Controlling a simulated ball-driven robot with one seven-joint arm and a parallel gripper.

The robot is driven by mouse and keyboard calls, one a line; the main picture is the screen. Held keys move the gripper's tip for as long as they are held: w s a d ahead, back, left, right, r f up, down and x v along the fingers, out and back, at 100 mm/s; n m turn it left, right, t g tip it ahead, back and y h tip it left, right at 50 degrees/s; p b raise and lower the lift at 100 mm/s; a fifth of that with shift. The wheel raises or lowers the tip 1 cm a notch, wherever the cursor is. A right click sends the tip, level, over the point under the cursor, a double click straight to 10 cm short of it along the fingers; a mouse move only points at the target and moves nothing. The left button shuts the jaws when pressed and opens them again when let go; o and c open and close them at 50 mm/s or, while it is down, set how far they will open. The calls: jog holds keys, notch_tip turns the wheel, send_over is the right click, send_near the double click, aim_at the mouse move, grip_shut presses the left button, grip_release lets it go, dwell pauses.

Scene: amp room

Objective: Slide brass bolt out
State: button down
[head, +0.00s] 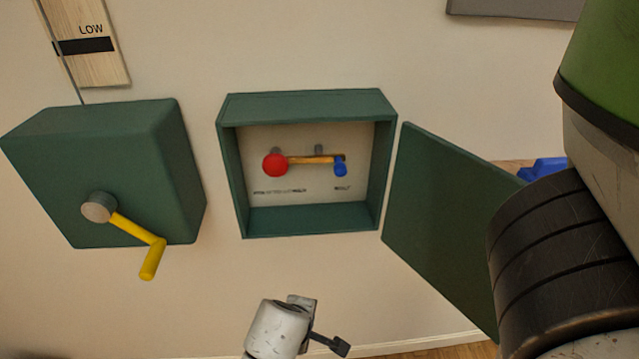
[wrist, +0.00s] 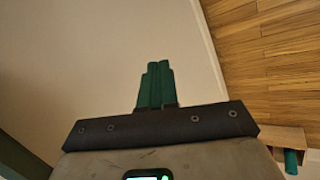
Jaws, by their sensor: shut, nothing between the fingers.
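In the head view an open green wall box (head: 308,221) holds the brass bolt (head: 312,160), a short bar lying across its pale back panel. A red ball (head: 275,165) is at the bolt's left end. A blue knob (head: 340,168) hangs at its right end. Small grey posts show just above the bar. My gripper (wrist: 158,68) shows in the wrist view, its dark green fingers pressed together and empty, in front of bare wall. The bolt is not in the wrist view. The fingers are not visible in the head view.
The box's green door (head: 440,220) is swung open to the right, partly behind my arm. A green box with a yellow crank (head: 135,232) is on the left. A pale cylinder with a dark lever (head: 277,328) is below. A cardboard box (wrist: 290,140) is on the wooden floor.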

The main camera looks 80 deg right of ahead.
jog(key=w+d+r+g+h, duration=0.2)
jog(key=r+h, duration=0.2)
jog(key=r, duration=0.3)
jog(key=w+d+r+g+h, duration=0.1)
jog(key=w+d+r+h, duration=0.1)
jog(key=r+h, duration=0.3)
jog(key=w+a+r+m+g+h, duration=0.1)
jog(key=a+r+g, duration=0.1)
jog(key=r, duration=0.4)
jog(key=w+a+r+m+g+h, duration=0.1)
jog(key=w+a+r+g+h, duration=0.1)
jog(key=r, duration=0.4)
jog(key=shift+w+r+g+h+p, duration=0.2)
jog(key=shift+g+h+p, duration=0.1)
jog(key=shift+g+p, duration=0.2)
jog(key=s+a+p+x, duration=0.1)
jog(key=p+x, duration=0.3)
jog(key=x, duration=0.9)
jog(key=shift+s+a+r, duration=0.2)
jog(key=shift+s, duration=0.55)
